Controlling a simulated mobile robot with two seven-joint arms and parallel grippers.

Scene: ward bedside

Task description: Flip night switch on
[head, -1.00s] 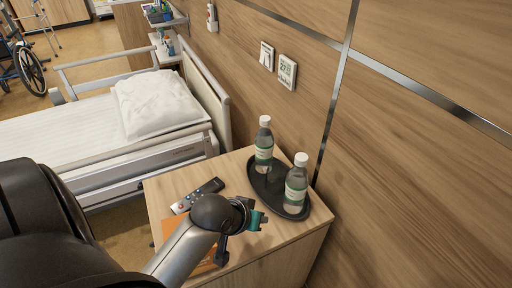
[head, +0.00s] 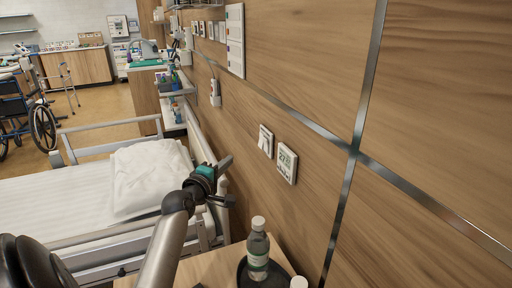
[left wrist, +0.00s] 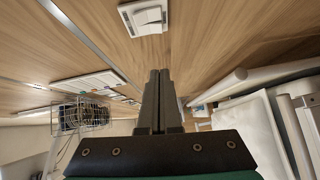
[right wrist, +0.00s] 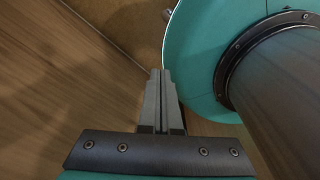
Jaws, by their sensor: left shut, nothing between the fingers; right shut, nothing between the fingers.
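A white rocker switch plate (head: 266,141) is on the wood wall above the bedside cabinet, beside a white panel with a green-tinted display (head: 287,163). The rocker looks tilted; I cannot read any night label. The switch also shows at the top of the left wrist view (left wrist: 145,17), beyond the fingertips. My left gripper (head: 227,162) is shut and empty, raised in front of the wall, left of the switch and apart from it. Its fingers show in the left wrist view (left wrist: 159,75). My right gripper (right wrist: 161,75) is shut and empty, seen only in its wrist view.
The bedside cabinet (head: 215,268) is below, with a dark tray and a bottle (head: 258,250); a second white cap (head: 299,283) shows at the bottom edge. The bed (head: 85,190) is at the left. A handset (head: 215,93) hangs farther along the wall.

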